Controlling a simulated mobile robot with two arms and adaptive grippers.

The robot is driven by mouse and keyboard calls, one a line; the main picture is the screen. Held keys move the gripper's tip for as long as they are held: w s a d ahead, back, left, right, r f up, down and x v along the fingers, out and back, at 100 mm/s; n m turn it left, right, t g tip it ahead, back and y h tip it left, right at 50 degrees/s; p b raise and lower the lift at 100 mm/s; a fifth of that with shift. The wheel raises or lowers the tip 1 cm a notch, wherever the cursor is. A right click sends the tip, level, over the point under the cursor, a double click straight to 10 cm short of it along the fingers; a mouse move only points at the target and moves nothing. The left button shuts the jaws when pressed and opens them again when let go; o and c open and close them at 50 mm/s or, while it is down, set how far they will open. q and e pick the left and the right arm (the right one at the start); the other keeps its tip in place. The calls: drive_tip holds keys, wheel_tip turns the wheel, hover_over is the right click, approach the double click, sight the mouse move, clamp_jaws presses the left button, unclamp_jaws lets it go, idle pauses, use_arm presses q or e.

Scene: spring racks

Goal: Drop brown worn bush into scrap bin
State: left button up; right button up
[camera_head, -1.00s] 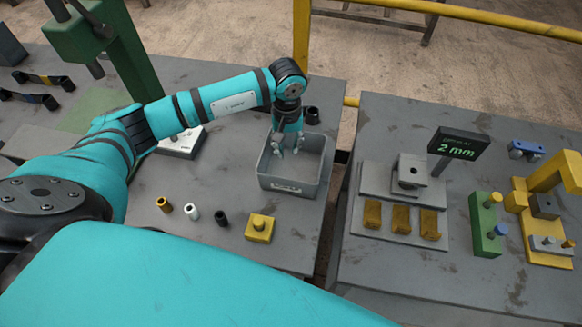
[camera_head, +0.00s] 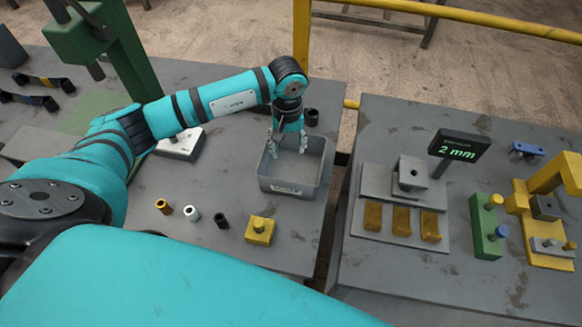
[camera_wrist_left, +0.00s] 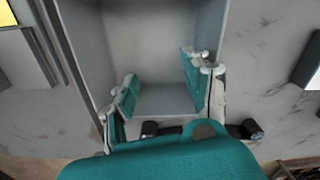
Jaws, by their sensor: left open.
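The grey scrap bin (camera_head: 291,187) stands near the right edge of the left table. My left gripper (camera_head: 288,147) is above the bin, pointing down with its fingers spread apart and nothing seen between them. In the left wrist view the fingers (camera_wrist_left: 165,88) are apart over the bin interior (camera_wrist_left: 150,40), and the part of its floor that shows looks empty. I cannot make out a brown worn bush; the gripper hides part of the bin. My right gripper is not in view.
A brass-coloured bush (camera_head: 163,206), a white bush (camera_head: 192,216) and a black bush (camera_head: 221,221) stand left of a yellow block (camera_head: 260,231). A gap separates the right table (camera_head: 400,282).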

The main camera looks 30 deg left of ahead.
use_arm(q)
wheel_tip(320, 180, up, 10)
drive_tip(key=shift+r, duration=0.25)
idle(0.5)
